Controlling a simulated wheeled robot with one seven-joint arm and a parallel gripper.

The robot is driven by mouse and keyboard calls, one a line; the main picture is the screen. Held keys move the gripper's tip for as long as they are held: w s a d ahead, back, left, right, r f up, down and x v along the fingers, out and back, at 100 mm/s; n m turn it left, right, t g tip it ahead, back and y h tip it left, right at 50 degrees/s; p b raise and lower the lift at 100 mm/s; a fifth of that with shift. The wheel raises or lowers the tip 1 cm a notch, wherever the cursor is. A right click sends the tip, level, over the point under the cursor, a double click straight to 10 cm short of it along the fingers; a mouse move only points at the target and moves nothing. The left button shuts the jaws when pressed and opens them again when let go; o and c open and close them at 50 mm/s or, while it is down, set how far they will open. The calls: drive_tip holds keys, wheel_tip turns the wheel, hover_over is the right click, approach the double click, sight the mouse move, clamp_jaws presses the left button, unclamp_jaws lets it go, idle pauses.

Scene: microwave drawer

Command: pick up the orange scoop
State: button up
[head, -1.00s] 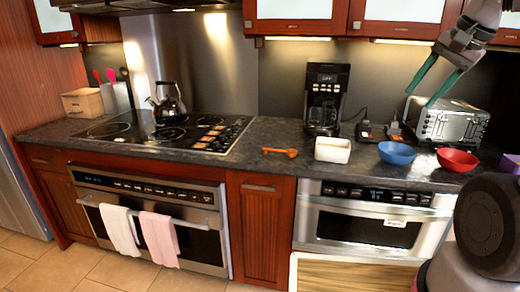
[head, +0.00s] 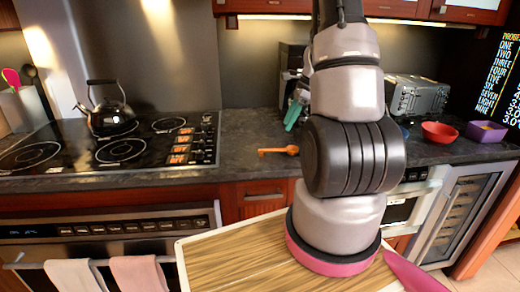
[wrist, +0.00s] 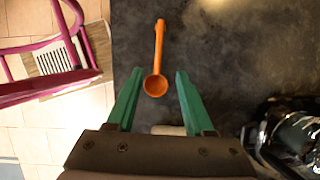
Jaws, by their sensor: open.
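The orange scoop (head: 280,150) lies on the dark countertop, to the right of the stove. In the wrist view the scoop (wrist: 156,84) lies with its round bowl toward my gripper and its handle pointing away. My gripper (wrist: 155,92) is open and empty, with its two green fingers on either side of the bowl's line in that view. The fingers look above the counter and do not touch the scoop.
The stove with a black kettle (head: 108,110) is on the left. The coffee maker (head: 290,65) is partly hidden by my arm; it also shows at the right of the wrist view (wrist: 295,130). A toaster (head: 416,96), a red bowl (head: 439,132) and a purple container (head: 486,131) are on the right.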

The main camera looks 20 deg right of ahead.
approach(274, 149)
drive_tip(key=x, duration=0.2)
drive_tip(key=shift+w+f, duration=0.3)
drive_tip(key=shift+f, duration=0.05)
drive_tip(key=x, duration=0.5)
drive_tip(key=shift+s+a+f, duration=0.1)
drive_tip(key=shift+a+f, duration=0.1)
drive_tip(key=shift+a, duration=0.1)
drive_tip(key=shift+a+f, duration=0.1)
drive_tip(key=shift+f, duration=0.15)
drive_tip(key=shift+f, duration=0.2)
clamp_jaws()
